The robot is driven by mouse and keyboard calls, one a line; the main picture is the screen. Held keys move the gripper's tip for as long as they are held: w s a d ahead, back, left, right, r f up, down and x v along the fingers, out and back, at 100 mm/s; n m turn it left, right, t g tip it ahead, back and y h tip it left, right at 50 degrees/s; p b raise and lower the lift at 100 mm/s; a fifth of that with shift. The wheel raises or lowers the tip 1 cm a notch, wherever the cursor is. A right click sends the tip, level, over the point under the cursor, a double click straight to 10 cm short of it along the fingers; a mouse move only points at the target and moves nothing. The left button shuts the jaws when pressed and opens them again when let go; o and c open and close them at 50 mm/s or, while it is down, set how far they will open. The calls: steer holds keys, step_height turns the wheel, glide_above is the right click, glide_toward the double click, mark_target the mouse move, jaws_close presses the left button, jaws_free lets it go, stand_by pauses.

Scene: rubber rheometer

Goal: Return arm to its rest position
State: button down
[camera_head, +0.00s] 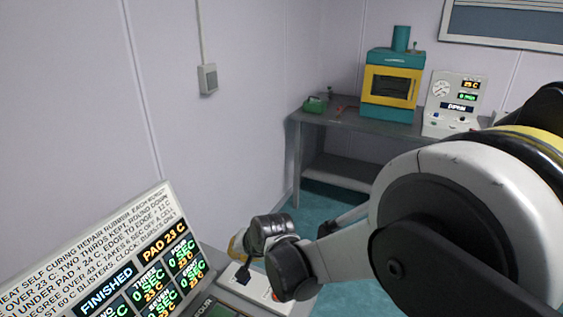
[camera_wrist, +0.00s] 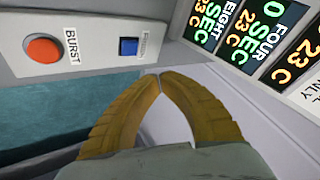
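My arm reaches from the right side of the head view down to the lower middle. My gripper (camera_wrist: 158,76) has two tan, ribbed fingers whose tips meet, with nothing held between them. In the head view only a tan part of the gripper (camera_head: 238,245) shows beside the dark wrist, and its tips are hard to make out. In the wrist view the fingers are near a light grey control box (camera_wrist: 95,20) with a red BURST button (camera_wrist: 44,48) and a blue button (camera_wrist: 128,46). The fingertips appear apart from both buttons.
A slanted display board (camera_head: 130,265) reading FINISHED and PAD 23 C stands at lower left. A grey bench (camera_head: 345,122) at the back holds a teal and yellow oven (camera_head: 390,85) and a white gauge unit (camera_head: 452,103). Teal floor shows between.

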steer(key=s+d+r+t+h, duration=0.1)
steer(key=s+d+r, duration=0.35)
steer(key=d, duration=0.45)
steer(key=s+d+r+h, duration=0.1)
steer(key=s+d+r, duration=0.3)
steer(key=d, duration=0.5)
steer(key=s+d+r+t+h, duration=0.1)
steer(key=s+d+r, duration=0.3)
steer(key=d, duration=0.5)
steer(key=s+d+h, duration=0.2)
steer(key=s+d, duration=0.6)
steer(key=shift+r, duration=0.3)
steer(key=shift+s, duration=0.1)
